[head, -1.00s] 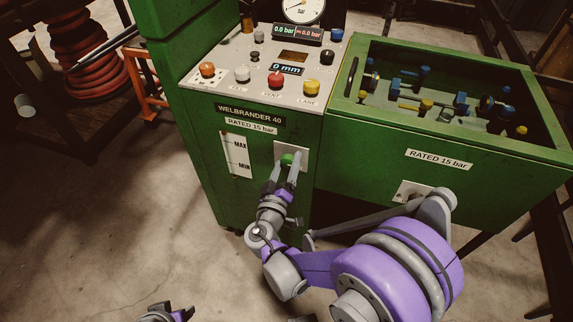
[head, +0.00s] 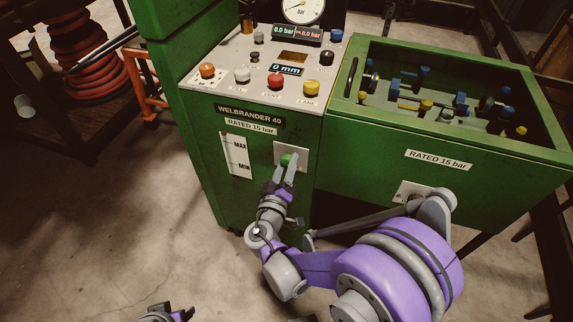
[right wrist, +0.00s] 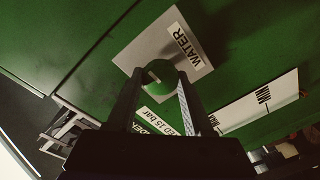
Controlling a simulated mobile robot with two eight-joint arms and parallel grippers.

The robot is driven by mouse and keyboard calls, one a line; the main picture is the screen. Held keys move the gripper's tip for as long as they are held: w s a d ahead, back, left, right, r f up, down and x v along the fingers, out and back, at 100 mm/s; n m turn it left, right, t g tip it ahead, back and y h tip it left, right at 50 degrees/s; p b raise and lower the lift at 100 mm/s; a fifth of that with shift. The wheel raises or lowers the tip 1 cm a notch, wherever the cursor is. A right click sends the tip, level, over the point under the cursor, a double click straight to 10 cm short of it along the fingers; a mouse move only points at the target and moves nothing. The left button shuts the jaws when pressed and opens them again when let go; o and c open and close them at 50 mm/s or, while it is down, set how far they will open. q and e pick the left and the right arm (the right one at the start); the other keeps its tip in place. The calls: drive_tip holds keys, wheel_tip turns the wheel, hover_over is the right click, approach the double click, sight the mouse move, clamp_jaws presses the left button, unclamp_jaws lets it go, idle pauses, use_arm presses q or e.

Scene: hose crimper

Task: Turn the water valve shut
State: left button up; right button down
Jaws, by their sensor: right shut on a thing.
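The water valve is a round green knob (head: 286,160) on a pale plate (head: 304,153) on the front of the green machine. In the right wrist view the knob (right wrist: 160,75) sits on the plate beside a WATER label (right wrist: 187,49). My right gripper (head: 287,162) reaches it from below and is shut on the knob, with one finger on each side. The fingers hide part of the knob. A small part of my left gripper (head: 168,314) shows at the bottom edge, away from the machine; its jaws cannot be made out.
Above the valve is a sloping panel (head: 225,87) with coloured buttons and a pressure gauge (head: 303,10). A MAX/MIN level strip (head: 236,155) is left of the valve. A green open-topped bin (head: 360,128) with fittings stands right.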

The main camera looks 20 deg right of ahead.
drive_tip(key=n, duration=0.8)
drive_tip(key=shift+a+g+p, duration=0.1)
drive_tip(key=shift+g+p, duration=0.2)
drive_tip(key=shift+p, duration=0.05)
drive_tip(key=n, duration=0.4)
drive_tip(key=shift+f+n+g+h, duration=0.1)
drive_tip(key=shift+n+g+h, duration=0.3)
drive_tip(key=shift+n, duration=1.9)
drive_tip(key=shift+c, duration=1.5)
unclamp_jaws()
